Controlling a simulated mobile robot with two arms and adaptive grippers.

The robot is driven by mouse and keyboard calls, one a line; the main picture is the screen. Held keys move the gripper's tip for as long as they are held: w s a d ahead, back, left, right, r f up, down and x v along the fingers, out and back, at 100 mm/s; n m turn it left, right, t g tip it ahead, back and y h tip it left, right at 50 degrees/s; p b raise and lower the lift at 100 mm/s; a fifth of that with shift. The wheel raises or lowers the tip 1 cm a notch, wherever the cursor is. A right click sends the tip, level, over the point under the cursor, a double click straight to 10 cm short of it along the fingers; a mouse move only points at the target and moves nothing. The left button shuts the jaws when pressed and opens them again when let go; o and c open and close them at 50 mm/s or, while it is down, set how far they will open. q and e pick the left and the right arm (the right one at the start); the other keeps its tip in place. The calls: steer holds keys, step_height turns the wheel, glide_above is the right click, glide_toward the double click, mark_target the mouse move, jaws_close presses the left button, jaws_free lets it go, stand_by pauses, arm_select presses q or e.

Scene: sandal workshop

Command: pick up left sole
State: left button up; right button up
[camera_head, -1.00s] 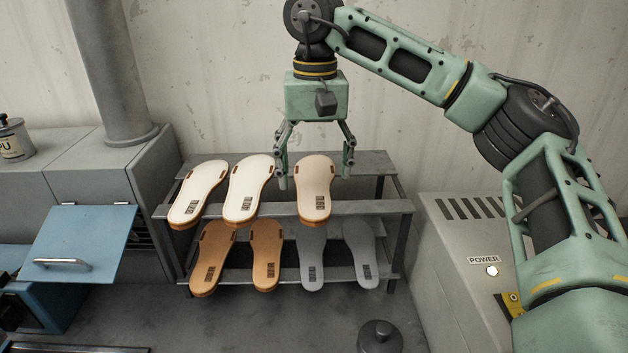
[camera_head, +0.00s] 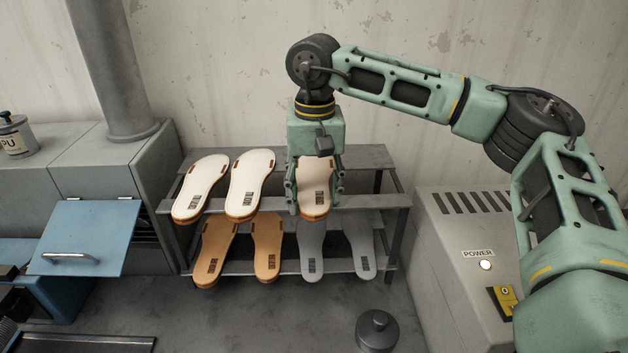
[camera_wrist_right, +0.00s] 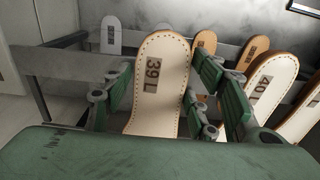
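A cream sole (camera_head: 316,190) with a dark label stands leaning at the right end of the rack's upper shelf. In the right wrist view the same sole (camera_wrist_right: 160,75) has a stitched edge and a label that seems to read 39 L. The sole still rests on the shelf. Two more cream soles, a left one (camera_head: 200,185) and a middle one (camera_head: 250,183), lean further left on that shelf. My left gripper is out of view.
The rack's lower shelf holds tan soles (camera_head: 213,252) and grey soles (camera_head: 309,250). A grey machine with a power button (camera_head: 486,265) stands right of the rack. A blue hatch (camera_head: 88,235) is at the left. A dark round weight (camera_head: 377,330) sits in front.

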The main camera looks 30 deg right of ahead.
steer(key=c, duration=0.7)
